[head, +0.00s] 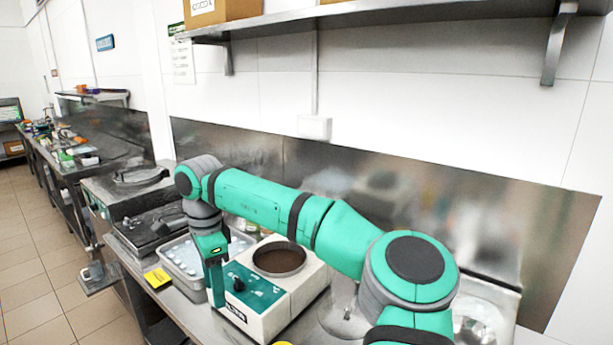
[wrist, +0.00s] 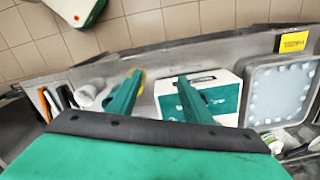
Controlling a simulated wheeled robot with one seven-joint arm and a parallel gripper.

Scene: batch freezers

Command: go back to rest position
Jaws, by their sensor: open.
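My gripper (head: 216,295) hangs from my teal arm, pointing down in front of the white machine (head: 265,312). The wrist view shows my gripper (wrist: 157,95) with its two teal fingers spread apart and nothing between them. The white machine has a teal panel, a black knob and a round brown opening on top. It also shows in the wrist view (wrist: 170,84), beyond the fingers and partly hidden by one of them. In the head view my arm spans the counter and hides part of its back.
A metal tray (head: 178,276) with several pale round pieces lies left of the machine. A yellow label (head: 157,278) is at the counter edge. A shelf (head: 390,17) with cardboard boxes hangs above.

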